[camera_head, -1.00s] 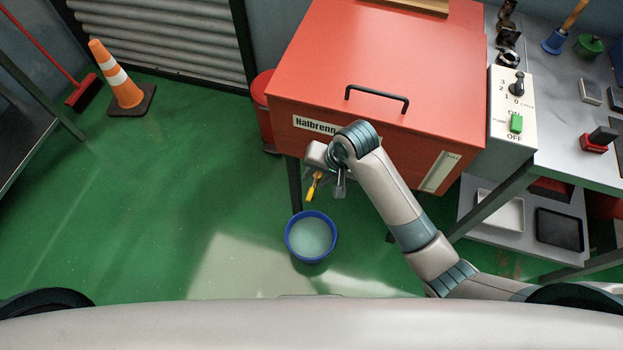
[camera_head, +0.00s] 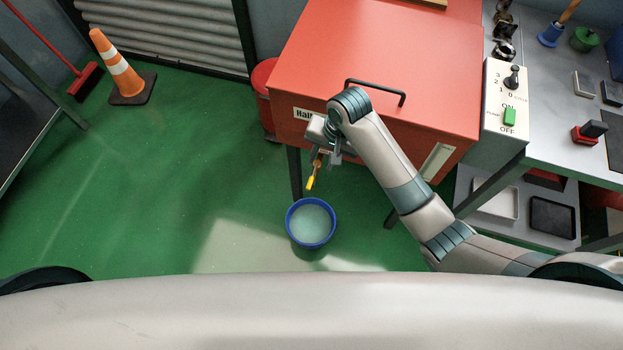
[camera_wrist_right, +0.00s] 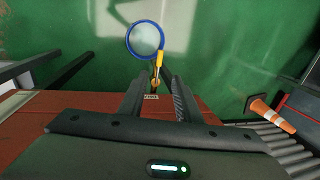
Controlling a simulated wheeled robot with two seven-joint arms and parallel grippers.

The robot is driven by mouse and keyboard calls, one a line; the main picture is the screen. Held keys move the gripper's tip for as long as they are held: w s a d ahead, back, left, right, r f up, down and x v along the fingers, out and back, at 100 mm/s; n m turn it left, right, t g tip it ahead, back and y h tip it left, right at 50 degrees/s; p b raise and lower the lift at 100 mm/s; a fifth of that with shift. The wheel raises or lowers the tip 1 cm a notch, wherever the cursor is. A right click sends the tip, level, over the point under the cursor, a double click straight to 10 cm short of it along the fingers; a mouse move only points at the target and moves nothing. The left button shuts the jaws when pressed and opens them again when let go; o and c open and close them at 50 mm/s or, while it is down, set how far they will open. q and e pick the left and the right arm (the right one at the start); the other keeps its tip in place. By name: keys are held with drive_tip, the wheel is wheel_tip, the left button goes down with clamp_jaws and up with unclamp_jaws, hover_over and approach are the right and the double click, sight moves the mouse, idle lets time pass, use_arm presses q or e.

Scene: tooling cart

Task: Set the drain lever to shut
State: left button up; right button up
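The yellow drain lever (camera_head: 311,182) hangs below the front of the red cabinet (camera_head: 390,60), pointing down toward a blue-rimmed bucket (camera_head: 310,245) of pale liquid. In the right wrist view the lever (camera_wrist_right: 160,62) shows just beyond my fingertips, close to the bucket rim (camera_wrist_right: 128,42) in the picture. My right gripper (camera_head: 328,158) is close beside the lever's upper end. In the wrist view its fingers (camera_wrist_right: 156,90) stand apart with a gap between them, and the lever lies outside that gap's far end. The valve body is partly hidden by my gripper. My left gripper is out of view.
The cabinet's black handle (camera_head: 376,88) is just above my right wrist. A switch panel (camera_head: 508,105) and metal bench (camera_head: 560,130) stand at right. An orange cone (camera_head: 118,70) is at far left. The green floor left of the bucket is clear.

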sight(310, 184)
drive_tip(key=a+f, duration=0.1)
drive_tip(key=f, duration=0.4)
drive_tip(key=a+f, duration=0.1)
drive_tip(key=f, duration=0.4)
drive_tip(key=w+a+f, duration=0.1)
drive_tip(key=f, duration=0.4)
drive_tip(key=shift+f, duration=0.25)
clamp_jaws()
